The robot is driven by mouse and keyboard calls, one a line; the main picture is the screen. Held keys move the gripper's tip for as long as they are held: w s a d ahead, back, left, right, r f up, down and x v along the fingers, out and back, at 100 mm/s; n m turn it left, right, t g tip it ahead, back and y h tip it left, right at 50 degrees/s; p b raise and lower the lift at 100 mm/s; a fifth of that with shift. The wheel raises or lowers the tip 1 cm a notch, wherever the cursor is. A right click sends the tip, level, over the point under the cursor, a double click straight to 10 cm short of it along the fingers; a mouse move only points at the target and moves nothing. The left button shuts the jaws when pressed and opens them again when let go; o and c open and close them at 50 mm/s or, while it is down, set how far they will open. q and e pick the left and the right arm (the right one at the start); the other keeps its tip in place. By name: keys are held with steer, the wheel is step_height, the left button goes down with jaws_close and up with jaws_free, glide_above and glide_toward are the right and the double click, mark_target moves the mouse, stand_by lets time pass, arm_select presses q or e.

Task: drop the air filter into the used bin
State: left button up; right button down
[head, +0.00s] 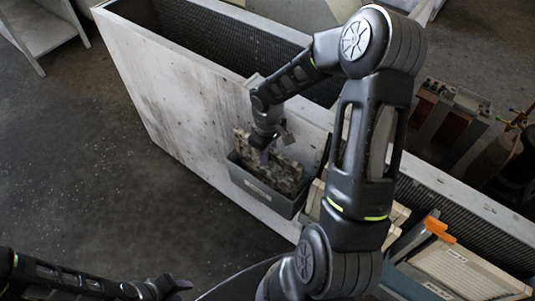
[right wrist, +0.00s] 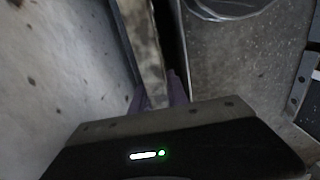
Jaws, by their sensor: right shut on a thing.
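The air filter, a thin panel with a mottled, dirty grey-brown face (head: 285,174), stands upright at the used bin, its lower part hidden behind the bin's front wall. The used bin (head: 262,193) is a dark grey box with a pale label, against the white housing wall. My right gripper (head: 264,156) is shut on the filter's upper edge. In the right wrist view the filter (right wrist: 146,45) runs between the two purple fingers (right wrist: 159,95). My left gripper (head: 178,287) is at the bottom left, away from both; its finger gap is unclear.
The white housing (head: 165,95) with a dark mesh inside runs diagonally behind the bin. To the right are pale framed panels (head: 460,270) and an orange-handled item (head: 437,227). My right arm hides part of that area. The floor (head: 90,170) on the left is clear.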

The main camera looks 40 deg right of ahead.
steer(key=shift+f+b, duration=0.3)
steer(key=shift+f, duration=0.1)
steer(key=c, duration=1.3)
jaws_free()
steer(key=shift+r, duration=0.1)
step_height(320, 180, up, 13)
steer(key=shift+r, duration=0.1)
